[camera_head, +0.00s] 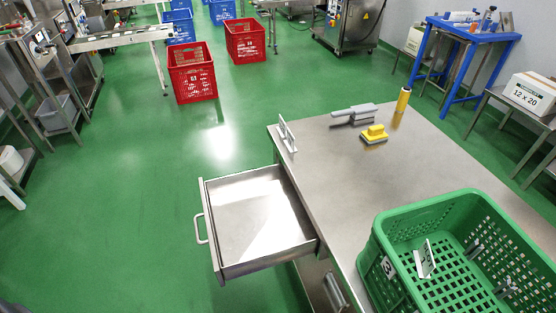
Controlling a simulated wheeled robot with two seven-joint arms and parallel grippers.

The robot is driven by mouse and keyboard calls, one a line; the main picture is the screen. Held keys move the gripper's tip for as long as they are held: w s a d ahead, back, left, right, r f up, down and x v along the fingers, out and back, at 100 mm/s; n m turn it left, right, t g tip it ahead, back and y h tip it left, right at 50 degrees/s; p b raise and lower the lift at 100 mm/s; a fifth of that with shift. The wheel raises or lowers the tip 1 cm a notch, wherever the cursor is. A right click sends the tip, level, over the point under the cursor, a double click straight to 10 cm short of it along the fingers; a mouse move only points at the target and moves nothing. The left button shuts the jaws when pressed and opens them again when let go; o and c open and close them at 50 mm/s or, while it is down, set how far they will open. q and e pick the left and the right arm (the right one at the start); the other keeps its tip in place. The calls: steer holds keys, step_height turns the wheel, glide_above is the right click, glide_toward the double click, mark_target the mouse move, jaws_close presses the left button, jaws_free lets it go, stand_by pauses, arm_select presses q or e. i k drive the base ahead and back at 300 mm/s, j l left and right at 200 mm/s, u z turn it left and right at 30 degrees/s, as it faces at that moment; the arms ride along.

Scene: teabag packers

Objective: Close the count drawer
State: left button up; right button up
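The count drawer (255,264) is a grey metal drawer that sticks far out to the left from the side of a steel table. It looks empty, with bright glare on its floor. Its bar handle (200,229) is on the outer left face. Neither of my grippers shows in the head view, and nothing touches the drawer or its handle.
Another handle (335,292) is below the drawer. Green floor left of the drawer is clear.

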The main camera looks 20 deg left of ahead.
mark_target(256, 220)
steer(key=j+u, duration=0.1)
steer(key=j, duration=0.4)
steer(key=i+j+u, duration=0.15)
steer(key=j, duration=0.35)
steer(key=j+u, duration=0.1)
steer(key=j, duration=0.45)
steer(key=i, duration=0.05)
